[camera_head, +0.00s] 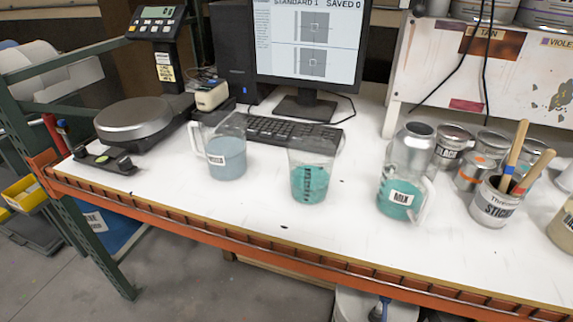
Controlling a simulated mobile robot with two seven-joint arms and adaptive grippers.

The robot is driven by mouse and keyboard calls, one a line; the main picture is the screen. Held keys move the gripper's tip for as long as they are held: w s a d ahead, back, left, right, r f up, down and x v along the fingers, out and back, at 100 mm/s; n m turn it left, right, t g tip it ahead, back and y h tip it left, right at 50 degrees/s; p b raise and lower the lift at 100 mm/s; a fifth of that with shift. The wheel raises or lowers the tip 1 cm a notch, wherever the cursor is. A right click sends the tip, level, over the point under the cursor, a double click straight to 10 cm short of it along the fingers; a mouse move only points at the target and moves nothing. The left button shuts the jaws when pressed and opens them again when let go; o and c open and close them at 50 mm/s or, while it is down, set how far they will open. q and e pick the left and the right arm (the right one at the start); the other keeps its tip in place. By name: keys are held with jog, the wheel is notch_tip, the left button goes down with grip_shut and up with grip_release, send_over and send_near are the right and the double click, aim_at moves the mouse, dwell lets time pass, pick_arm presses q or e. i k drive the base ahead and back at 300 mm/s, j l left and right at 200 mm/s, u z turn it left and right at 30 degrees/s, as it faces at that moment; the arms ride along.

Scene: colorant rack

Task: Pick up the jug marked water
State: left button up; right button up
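A clear jug (226,158) with pale grey-blue liquid stands upright on the white bench, left of the middle. Its handle points left, and a small label on it is too blurred to read for sure. A clear container (309,183) with teal liquid and dark vertical markings stands to its right. Farther right is a jug labelled MIX (399,196), with teal liquid and its handle at the right; a silver metal vessel (411,148) overlaps its upper part. Neither of my grippers shows in this view.
A scale (134,119) stands at the left, with a keyboard (287,131) and monitor (308,42) behind the jugs. Cans and a can of sticks (494,204) crowd the right. The bench's front strip (250,222) is mostly clear, ending at an orange edge (275,245).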

aim_at(223, 134)
jog(key=j+z, duration=0.2)
jog(key=j, duration=0.25)
jog(key=k+j+z, duration=0.2)
jog(key=j, duration=0.25)
jog(key=j+z, duration=0.2)
jog(key=j, duration=0.25)
jog(key=k+j+z, duration=0.2)
jog(key=j, duration=0.25)
jog(key=j+z, duration=0.2)
jog(key=j, duration=0.2)
jog(key=i+j, duration=0.1)
jog(key=j+z, duration=0.05)
jog(key=j, duration=0.05)
